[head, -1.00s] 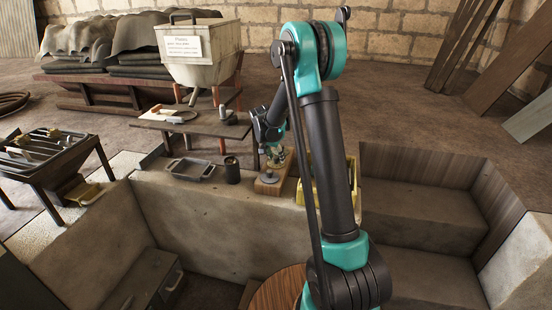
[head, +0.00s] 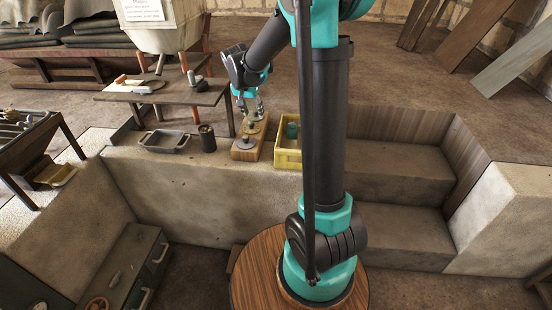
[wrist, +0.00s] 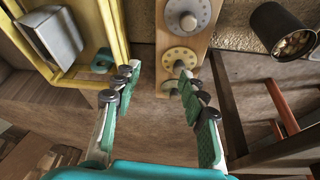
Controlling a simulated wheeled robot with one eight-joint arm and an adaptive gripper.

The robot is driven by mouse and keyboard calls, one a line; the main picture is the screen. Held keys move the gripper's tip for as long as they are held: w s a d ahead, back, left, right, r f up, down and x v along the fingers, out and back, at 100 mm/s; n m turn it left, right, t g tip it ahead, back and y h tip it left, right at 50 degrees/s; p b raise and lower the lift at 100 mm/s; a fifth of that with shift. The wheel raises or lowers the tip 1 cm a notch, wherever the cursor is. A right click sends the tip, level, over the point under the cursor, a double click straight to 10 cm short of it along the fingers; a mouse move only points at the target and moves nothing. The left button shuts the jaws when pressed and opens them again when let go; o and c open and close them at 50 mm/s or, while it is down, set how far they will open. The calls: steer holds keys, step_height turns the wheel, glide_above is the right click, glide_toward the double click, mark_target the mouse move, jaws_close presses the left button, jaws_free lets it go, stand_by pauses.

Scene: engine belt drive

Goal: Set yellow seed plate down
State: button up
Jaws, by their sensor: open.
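The yellow seed plate (wrist: 182,56) is a round disc with a ring of small marks. It lies on a wooden board (wrist: 165,20), beside a grey disc (wrist: 188,15). In the head view the board (head: 241,154) rests on the stone ledge, with the grey disc (head: 243,143) near its front end. My gripper (wrist: 155,82) is open, with nothing between its fingers. The plate appears beyond its fingertips, apart from them. In the head view my gripper (head: 249,111) is over the far end of the board.
A yellow crate (head: 288,160) stands right of the board, with a green item (head: 292,130) in it. A dark cup (head: 207,138) and a grey tray (head: 163,141) are to the left. A low table (head: 160,96) stands behind. The dark cup also shows in the wrist view (wrist: 275,27).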

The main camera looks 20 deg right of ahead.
steer(key=s+d+f+n, duration=0.1)
steer(key=s+f+n, duration=0.1)
steer(key=s, duration=0.7)
steer(key=s+d+f+n+y, duration=0.1)
steer(key=s+d+f+n, duration=0.1)
steer(key=s, duration=0.8)
steer(key=s+d+f+n+y, duration=0.1)
steer(key=s+f, duration=0.3)
steer(key=s, duration=0.6)
steer(key=shift+s+d+n+t, duration=0.15)
steer(key=shift+d+n+t, duration=0.2)
steer(key=shift+n, duration=0.45)
